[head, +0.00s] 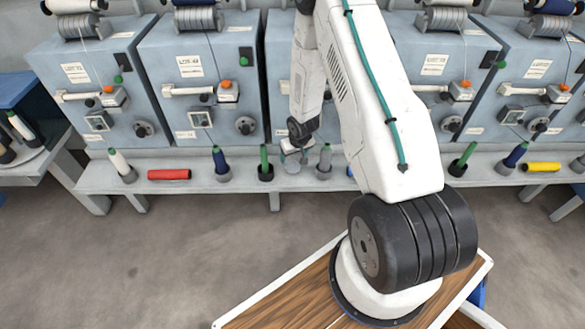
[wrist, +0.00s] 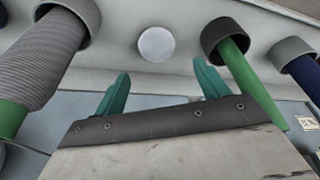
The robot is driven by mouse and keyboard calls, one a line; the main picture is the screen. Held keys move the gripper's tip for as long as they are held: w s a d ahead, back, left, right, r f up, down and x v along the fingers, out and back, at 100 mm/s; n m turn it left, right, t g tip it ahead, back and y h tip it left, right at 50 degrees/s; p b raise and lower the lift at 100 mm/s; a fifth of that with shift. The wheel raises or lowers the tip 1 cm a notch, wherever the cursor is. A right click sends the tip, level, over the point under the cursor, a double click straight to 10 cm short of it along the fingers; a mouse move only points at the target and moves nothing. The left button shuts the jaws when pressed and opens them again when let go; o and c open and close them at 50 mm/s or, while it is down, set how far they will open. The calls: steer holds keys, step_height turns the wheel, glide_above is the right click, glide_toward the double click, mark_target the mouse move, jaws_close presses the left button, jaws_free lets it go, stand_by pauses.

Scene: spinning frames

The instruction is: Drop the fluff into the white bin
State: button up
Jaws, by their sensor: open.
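My gripper (head: 293,154) hangs over the shelf in front of the machines. In the wrist view its two green fingers (wrist: 161,72) are apart, with nothing between them. A small pale round thing (wrist: 157,44) lies on the shelf just beyond the fingertips, not touching them. It also shows in the head view (head: 292,168) just below the gripper, partly hidden by it. I cannot tell for certain whether it is the fluff. I see no white bin that I can make out in either view.
A grey-wound spool (wrist: 48,50) and a green spool (wrist: 237,65) stand on either side of the pale thing, with a blue spool (wrist: 305,70) farther right. A red spool (head: 169,174) lies on the shelf (head: 300,184). Blue-grey machines (head: 200,85) stand behind.

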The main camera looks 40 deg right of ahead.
mark_target(293, 164)
steer(key=x, duration=0.8)
steer(key=shift+s+d+f, duration=0.15)
steer(key=shift+s, duration=0.05)
steer(key=c, duration=1.1)
steer(key=shift+c, duration=0.2)
